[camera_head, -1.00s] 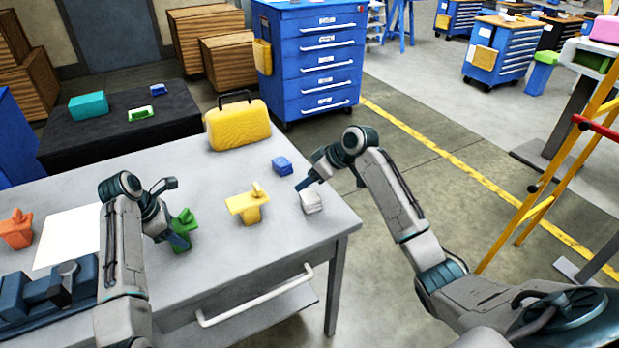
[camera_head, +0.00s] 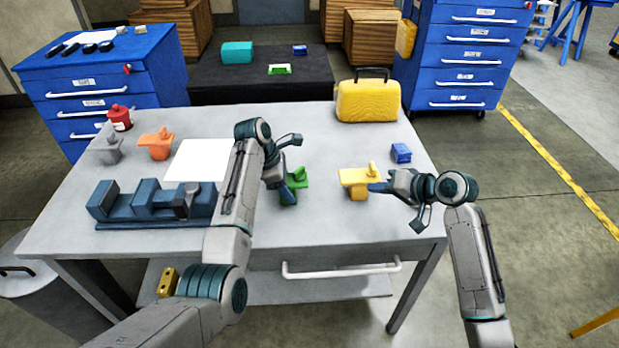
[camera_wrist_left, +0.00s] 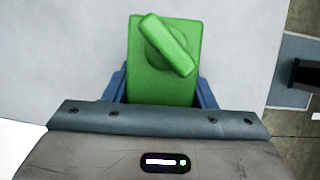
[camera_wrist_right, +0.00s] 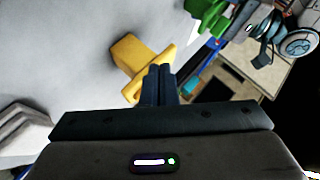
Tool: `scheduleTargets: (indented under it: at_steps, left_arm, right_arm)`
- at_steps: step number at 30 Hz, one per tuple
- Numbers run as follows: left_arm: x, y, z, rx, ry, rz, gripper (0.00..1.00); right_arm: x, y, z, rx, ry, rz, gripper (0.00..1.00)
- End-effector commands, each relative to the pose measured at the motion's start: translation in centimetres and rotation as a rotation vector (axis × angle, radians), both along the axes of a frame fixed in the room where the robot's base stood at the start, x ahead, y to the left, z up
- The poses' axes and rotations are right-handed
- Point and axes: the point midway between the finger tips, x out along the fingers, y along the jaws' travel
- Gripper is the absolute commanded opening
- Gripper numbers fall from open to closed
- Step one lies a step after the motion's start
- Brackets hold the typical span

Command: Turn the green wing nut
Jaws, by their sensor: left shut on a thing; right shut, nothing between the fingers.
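The green block with its green wing nut (camera_wrist_left: 168,44) stands on the table. In the left wrist view the nut's bar lies diagonally across the block's top. The green block also shows in the head view (camera_head: 298,178), partly hidden by my left gripper. My left gripper (camera_head: 287,188) is shut on the block's body, with one finger on each side, below the nut. My right gripper (camera_head: 378,187) is shut and empty. Its fingertips are close to the yellow wing-nut block (camera_head: 356,181); I cannot tell whether they touch. The right wrist view shows the shut fingers (camera_wrist_right: 158,82) in front of the yellow block.
A blue block (camera_head: 401,153) and a yellow case (camera_head: 368,101) stand at the table's right. A pale block (camera_wrist_right: 22,130) shows in the right wrist view. Orange (camera_head: 156,143) and grey (camera_head: 107,150) pieces, a white sheet (camera_head: 198,160) and a dark fixture (camera_head: 150,200) are at left.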

Motion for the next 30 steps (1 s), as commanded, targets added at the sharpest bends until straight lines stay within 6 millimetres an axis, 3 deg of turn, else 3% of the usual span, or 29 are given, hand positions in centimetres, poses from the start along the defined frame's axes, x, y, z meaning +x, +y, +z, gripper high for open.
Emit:
scheduleTargets:
  at_steps: [1, 6, 15, 20, 30]
  left_arm:
    - [0.0, 0.0, 0.0, 0.0, 0.0, 0.0, 0.18]
    - [0.0, 0.0, 0.0, 0.0, 0.0, 0.0, 0.18]
    - [0.0, 0.0, 0.0, 0.0, 0.0, 0.0, 0.18]
    - [0.0, 0.0, 0.0, 0.0, 0.0, 0.0, 0.18]
    - [0.0, 0.0, 0.0, 0.0, -0.001, 0.0, 0.18]
  right_arm:
    - [-0.9, 1.6, 0.2, 0.084, 0.031, -0.039, 0.0]
    - [-3.0, 5.0, 1.5, 0.343, 0.143, -0.164, 0.0]
    - [-4.4, 7.2, 2.8, 0.551, 0.241, -0.252, 0.0]
    - [-3.3, 8.5, 2.4, 0.559, 0.246, -0.255, 0.0]
    - [1.4, 13.5, 0.2, 0.557, 0.246, -0.253, 0.0]
